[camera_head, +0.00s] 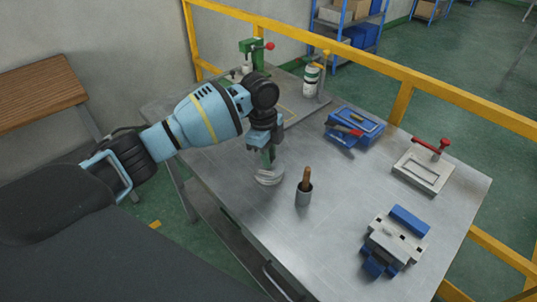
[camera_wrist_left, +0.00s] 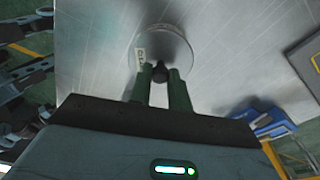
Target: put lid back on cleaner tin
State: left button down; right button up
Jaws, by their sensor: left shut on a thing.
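My left gripper (camera_head: 267,158) points down over the left part of the metal table. In the left wrist view my left gripper (camera_wrist_left: 163,85) is shut on the dark knob (camera_wrist_left: 160,72) of a round, shiny grey lid. The lid (camera_head: 268,174) shows as a pale disc just below the fingers; it also shows in the left wrist view (camera_wrist_left: 178,48). A small white label with dark lettering is at its left side. I cannot tell whether a tin is under the lid or whether the lid rests on anything. My right gripper is not in view.
A blue tray (camera_head: 352,132), red-handled frame (camera_head: 424,171) and blue-white block (camera_head: 396,238) lie farther right. The table's front is clear.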

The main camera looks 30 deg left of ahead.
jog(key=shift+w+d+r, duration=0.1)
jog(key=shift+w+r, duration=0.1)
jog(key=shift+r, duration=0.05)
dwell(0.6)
pick_arm(q)
jog(key=c, duration=0.7)
grip_release()
jog(key=shift+c, duration=0.2)
jog(key=shift+r+p, duration=0.8)
jog(key=shift+r, duration=0.65)
jog(key=shift+r+p, duration=0.7)
jog(key=shift+r, duration=1.4)
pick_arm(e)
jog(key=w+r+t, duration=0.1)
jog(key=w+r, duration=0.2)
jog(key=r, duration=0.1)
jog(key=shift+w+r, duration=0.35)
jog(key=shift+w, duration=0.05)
